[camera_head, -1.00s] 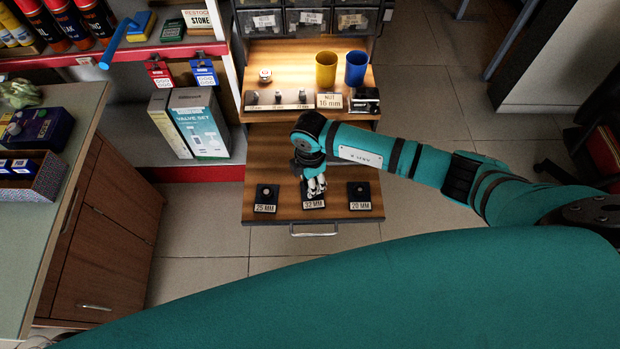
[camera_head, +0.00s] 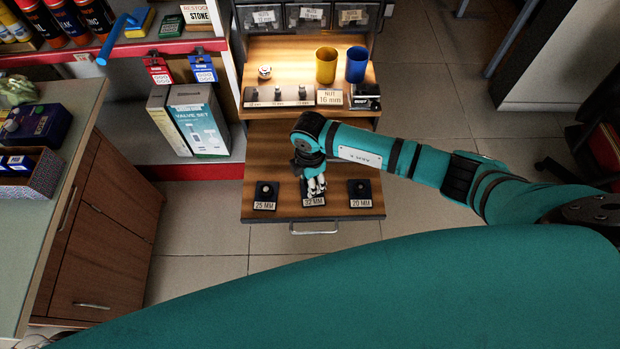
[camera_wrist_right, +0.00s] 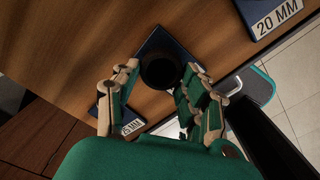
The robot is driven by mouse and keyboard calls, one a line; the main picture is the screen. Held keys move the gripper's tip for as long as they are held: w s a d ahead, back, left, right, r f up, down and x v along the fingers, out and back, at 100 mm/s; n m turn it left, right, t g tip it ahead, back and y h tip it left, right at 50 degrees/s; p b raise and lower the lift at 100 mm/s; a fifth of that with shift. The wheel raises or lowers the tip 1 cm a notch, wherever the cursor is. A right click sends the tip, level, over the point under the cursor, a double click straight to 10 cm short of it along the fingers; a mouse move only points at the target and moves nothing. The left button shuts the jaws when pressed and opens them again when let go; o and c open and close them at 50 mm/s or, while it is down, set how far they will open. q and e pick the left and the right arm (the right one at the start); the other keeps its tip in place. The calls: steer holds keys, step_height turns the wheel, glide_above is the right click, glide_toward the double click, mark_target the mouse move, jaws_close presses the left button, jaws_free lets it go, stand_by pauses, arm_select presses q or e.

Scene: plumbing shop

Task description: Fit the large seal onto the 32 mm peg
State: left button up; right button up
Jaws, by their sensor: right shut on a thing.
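My right gripper (camera_head: 316,186) is over the middle stand, labelled 32 MM (camera_head: 314,200), on the lower wooden shelf. In the right wrist view its fingers (camera_wrist_right: 161,82) are closed on both sides of a black round thing, taken to be the large seal (camera_wrist_right: 160,73). The seal is over the dark square base (camera_wrist_right: 157,45) of the 32 mm stand. The 32 mm peg is hidden by the seal and fingers, so I cannot tell whether the seal is around it or above it. My left gripper is not in view.
The 25 mm stand (camera_head: 265,193) is to the left and the 20 mm stand (camera_head: 360,193) to the right, close to my gripper. The upper shelf holds a yellow cup (camera_head: 326,66), a blue cup (camera_head: 356,65) and small parts. The shelf's front edge has a handle (camera_head: 314,228).

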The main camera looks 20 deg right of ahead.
steer(key=o, duration=0.5)
steer(key=shift+r, duration=0.1)
step_height(320, 180, up, 11)
steer(key=p, duration=1)
stand_by(0.3)
